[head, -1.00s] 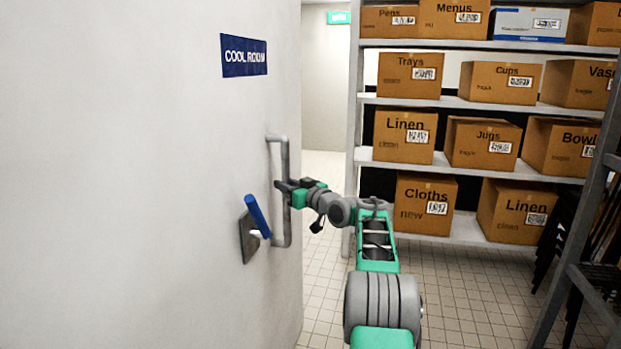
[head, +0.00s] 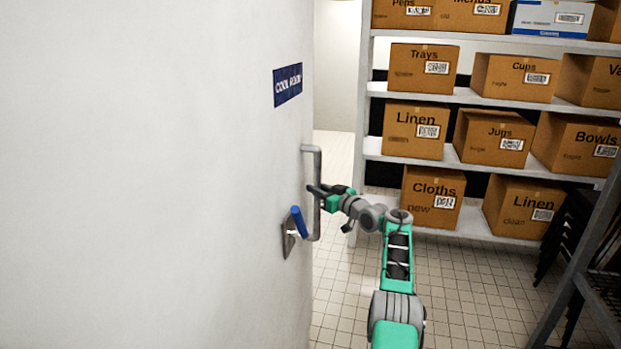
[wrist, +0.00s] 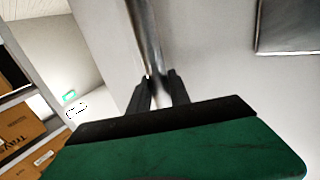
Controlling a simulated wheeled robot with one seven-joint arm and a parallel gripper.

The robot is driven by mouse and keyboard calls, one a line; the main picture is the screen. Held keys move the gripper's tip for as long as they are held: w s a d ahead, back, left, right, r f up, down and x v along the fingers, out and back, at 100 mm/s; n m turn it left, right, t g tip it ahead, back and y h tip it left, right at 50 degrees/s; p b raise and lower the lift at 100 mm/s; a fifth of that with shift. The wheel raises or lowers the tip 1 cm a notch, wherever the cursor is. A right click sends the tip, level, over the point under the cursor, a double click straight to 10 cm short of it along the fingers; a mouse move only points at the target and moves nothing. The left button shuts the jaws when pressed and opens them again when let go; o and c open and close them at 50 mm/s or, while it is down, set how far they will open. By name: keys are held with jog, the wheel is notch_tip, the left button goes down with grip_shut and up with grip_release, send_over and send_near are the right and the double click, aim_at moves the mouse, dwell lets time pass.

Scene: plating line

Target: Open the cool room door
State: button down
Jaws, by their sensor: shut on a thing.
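The cool room door (head: 200,180) is a large pale panel on the left of the head view, with a blue "COOL ROOM" sign (head: 287,85). A grey vertical pull handle (head: 317,165) stands out near its right edge. A blue lever on a metal plate (head: 299,222) sits just below and left of the handle. My gripper (head: 316,190) is shut on the pull handle around its middle. In the wrist view the handle bar (wrist: 146,38) runs down between the two fingers (wrist: 156,92). The fingertips are partly hidden in the head view.
A shelf rack (head: 470,98) with several cardboard boxes stands at the right and back. Dark stacked chairs (head: 568,225) and a metal frame (head: 590,245) are at the far right. Tiled floor (head: 345,285) is clear between door and rack.

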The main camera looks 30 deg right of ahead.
jog(key=shift+w+d+r+p, duration=0.1)
jog(key=shift+w+d+p, duration=0.1)
jog(key=shift+d+p, duration=0.2)
jog(key=shift+a, duration=0.1)
jog(key=c, duration=1.4)
grip_release()
jog(key=shift+o, duration=1)
jog(key=shift+a, duration=0.1)
jog(key=shift+f+b, duration=0.2)
jog(key=shift+b, duration=0.1)
